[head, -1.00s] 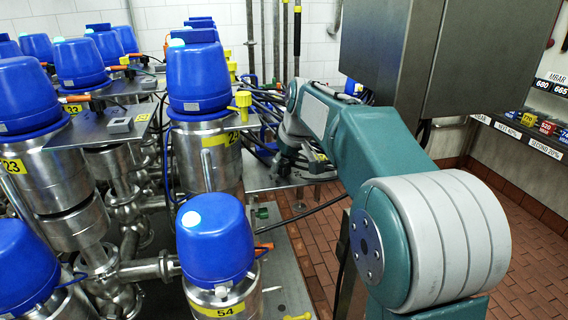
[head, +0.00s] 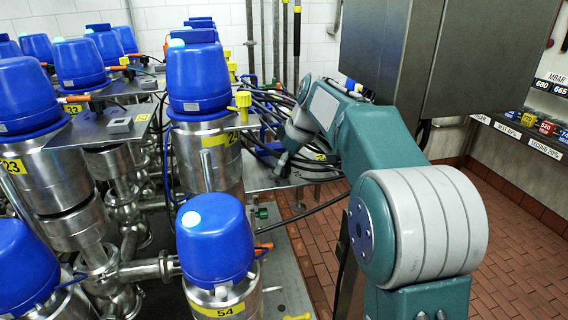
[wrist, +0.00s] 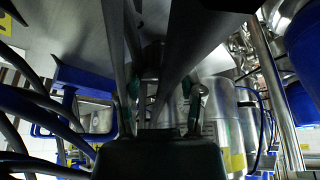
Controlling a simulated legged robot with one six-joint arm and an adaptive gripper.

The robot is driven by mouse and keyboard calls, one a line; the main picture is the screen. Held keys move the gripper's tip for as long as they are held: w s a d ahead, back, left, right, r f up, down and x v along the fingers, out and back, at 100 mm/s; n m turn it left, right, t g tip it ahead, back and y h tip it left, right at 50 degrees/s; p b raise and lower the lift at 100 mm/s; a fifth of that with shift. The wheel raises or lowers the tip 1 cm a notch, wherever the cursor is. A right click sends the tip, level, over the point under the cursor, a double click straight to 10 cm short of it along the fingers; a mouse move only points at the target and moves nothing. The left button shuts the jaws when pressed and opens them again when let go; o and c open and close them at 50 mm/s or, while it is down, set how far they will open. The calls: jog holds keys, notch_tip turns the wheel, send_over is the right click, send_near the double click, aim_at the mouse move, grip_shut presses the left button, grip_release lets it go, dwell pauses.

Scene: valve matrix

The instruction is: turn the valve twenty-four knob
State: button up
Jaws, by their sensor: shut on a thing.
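The valve with the yellow "24"-like label (head: 226,139), partly cut off to view, is a steel cylinder under a blue cap (head: 197,78) in the head view. A yellow knob (head: 243,100) stands upright at its right side. My gripper (head: 283,168) is small and low to the right of this valve, apart from the yellow knob in the picture. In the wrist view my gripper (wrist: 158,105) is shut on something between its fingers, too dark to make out.
Black cables (head: 275,105) run behind my wrist. A valve labelled 54 (head: 218,309) stands in front, and valve 23 (head: 14,166) at left. A steel cabinet (head: 440,60) hangs above my arm. The tiled floor (head: 505,240) at right is clear.

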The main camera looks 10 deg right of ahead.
jog(key=shift+f, duration=0.25)
jog(key=o, duration=1.2)
jog(key=shift+r, duration=0.1)
notch_tip(320, 180, up, 10)
jog(key=shift+w+f, duration=0.15)
jog(key=shift+f, duration=0.05)
jog(key=shift+r, duration=0.15)
